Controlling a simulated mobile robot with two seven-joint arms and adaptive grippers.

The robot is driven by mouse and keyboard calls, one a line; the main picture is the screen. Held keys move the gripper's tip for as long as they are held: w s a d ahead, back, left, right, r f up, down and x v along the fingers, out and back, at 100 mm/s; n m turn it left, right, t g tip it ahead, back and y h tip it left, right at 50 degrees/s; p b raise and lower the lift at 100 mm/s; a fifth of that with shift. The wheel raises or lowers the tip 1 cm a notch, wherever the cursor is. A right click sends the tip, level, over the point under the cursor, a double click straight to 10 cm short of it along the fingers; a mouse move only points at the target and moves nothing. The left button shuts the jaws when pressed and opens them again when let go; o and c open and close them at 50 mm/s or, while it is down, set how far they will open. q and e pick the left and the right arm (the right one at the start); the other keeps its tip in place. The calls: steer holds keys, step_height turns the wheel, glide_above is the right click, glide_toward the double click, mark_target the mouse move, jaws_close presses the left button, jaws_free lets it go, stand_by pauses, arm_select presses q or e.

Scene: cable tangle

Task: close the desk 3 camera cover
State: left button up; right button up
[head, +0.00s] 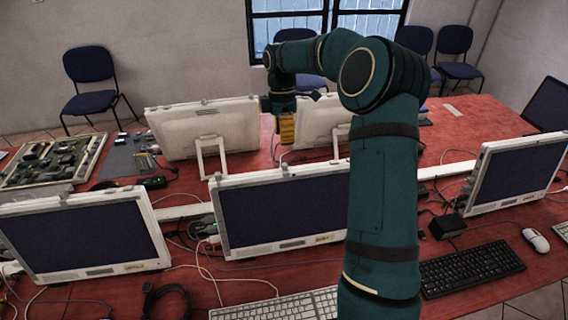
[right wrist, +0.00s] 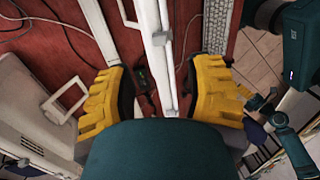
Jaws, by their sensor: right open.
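My right gripper (head: 286,138) reaches over the desk behind the middle monitor (head: 282,212) in the head view, yellow fingers pointing down. In the right wrist view its two yellow fingers (right wrist: 168,92) are spread apart, with the thin top edge of a monitor (right wrist: 158,70) running between them. A small grey piece (right wrist: 161,38) sits on that edge, beyond the fingertips. In the head view a small grey piece (head: 284,167) stands on the middle monitor's top edge. I cannot tell which monitor is desk 3, or whether its cover is open. My left gripper is not in view.
More monitors stand at the left (head: 80,235), right (head: 518,172) and behind (head: 205,128). Keyboards (head: 470,268), a mouse (head: 536,240), loose cables (head: 170,298) and a circuit board tray (head: 50,162) crowd the red desk. My right arm hides the middle monitor's right end.

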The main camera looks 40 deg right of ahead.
mark_target(285, 164)
steer(key=x, duration=0.9)
steer(key=shift+f, duration=0.25)
jaws_close()
